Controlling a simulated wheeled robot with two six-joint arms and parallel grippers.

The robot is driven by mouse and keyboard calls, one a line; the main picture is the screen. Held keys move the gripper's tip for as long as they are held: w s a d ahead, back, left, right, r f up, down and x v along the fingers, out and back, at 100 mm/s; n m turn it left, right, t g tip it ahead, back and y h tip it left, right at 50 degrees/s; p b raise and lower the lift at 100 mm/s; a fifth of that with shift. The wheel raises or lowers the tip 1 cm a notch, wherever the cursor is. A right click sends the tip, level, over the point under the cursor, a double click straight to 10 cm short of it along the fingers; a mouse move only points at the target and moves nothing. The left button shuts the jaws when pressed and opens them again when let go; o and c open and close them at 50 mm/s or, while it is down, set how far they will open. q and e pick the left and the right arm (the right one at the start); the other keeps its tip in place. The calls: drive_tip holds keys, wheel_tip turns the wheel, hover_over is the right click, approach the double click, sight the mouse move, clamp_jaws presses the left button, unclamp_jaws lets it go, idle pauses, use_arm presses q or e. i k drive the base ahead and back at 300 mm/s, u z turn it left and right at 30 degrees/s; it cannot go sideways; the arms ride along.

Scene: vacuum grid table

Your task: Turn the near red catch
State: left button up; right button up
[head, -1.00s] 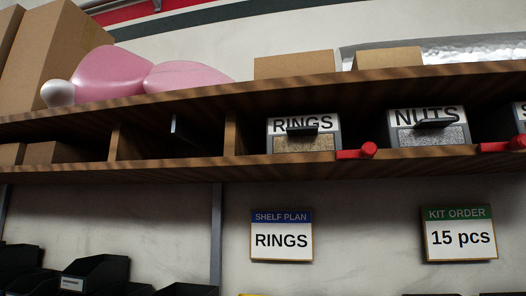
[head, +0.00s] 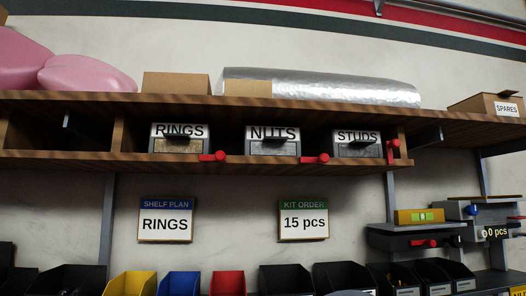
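Several red catches show in the head view. One red catch (head: 213,156) lies level at the lower right of the RINGS drawer (head: 180,139). A second red catch (head: 314,159) lies level at the lower right of the NUTS drawer (head: 272,141). A third red catch (head: 392,151) stands upright to the right of the STUDS drawer (head: 357,143). A red handle-like part (head: 424,243) shows on the dark unit at the right. I cannot tell which catch is the near one. Neither of my grippers is in view.
The drawers sit in a wooden shelf (head: 60,161) on the wall. Signs below read RINGS (head: 166,222) and 15 pcs (head: 304,221). Yellow (head: 133,284), blue (head: 178,284), red (head: 228,284) and black bins line the bottom. A SPARES box (head: 489,104) stands upper right.

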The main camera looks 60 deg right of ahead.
sight(219, 156)
drive_tip(key=k, duration=0.45)
drive_tip(key=z, duration=1.05)
drive_tip(key=i, duration=0.5)
drive_tip(key=z, duration=0.05)
